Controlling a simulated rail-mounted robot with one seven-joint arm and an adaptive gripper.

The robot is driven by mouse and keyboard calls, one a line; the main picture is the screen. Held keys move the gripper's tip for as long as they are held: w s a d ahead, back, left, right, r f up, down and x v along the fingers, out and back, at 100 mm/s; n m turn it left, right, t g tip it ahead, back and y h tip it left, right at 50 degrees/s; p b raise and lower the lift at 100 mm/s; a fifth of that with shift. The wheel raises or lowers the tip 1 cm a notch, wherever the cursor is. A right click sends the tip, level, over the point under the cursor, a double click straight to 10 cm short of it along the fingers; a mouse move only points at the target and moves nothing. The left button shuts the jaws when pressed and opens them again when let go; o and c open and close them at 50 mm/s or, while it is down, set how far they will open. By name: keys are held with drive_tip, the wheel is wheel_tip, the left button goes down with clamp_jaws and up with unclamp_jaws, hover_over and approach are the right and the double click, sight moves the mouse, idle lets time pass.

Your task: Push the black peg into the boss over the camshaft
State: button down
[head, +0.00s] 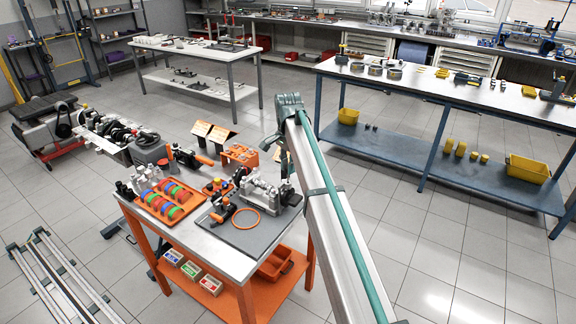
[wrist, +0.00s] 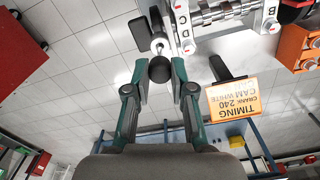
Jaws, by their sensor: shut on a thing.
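In the wrist view my gripper (wrist: 159,84) has its two teal-and-grey fingers closed about the black round head of the black peg (wrist: 160,69). Beyond the head is a short silver piece, with dark parts around it. The silver camshaft (wrist: 222,13) lies at the top, right of the peg, beside white supports lettered C and D. I cannot tell whether the peg touches the boss; the boss is not clear. In the head view the engine fixture (head: 262,190) stands on the orange-legged table, and my arm hides most of the gripper there.
A timing sign (wrist: 241,96) stands close right of my fingers. An orange block (wrist: 300,48) is farther right. In the head view an orange tray with coloured rings (head: 142,200) and an orange ring (head: 246,219) lie on the table.

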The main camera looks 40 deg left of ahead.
sight(288, 181)
drive_tip(key=shift+f+b, duration=0.45)
drive_tip(key=shift+f, duration=1.7)
idle(1.2)
drive_tip(key=c, duration=1.2)
unclamp_jaws()
drive_tip(key=shift+r, duration=0.25)
drive_tip(key=shift+r+p, duration=0.35)
drive_tip(key=shift+r+p, duration=0.55)
drive_tip(key=shift+r, duration=0.4)
drive_tip(key=o, duration=0.5)
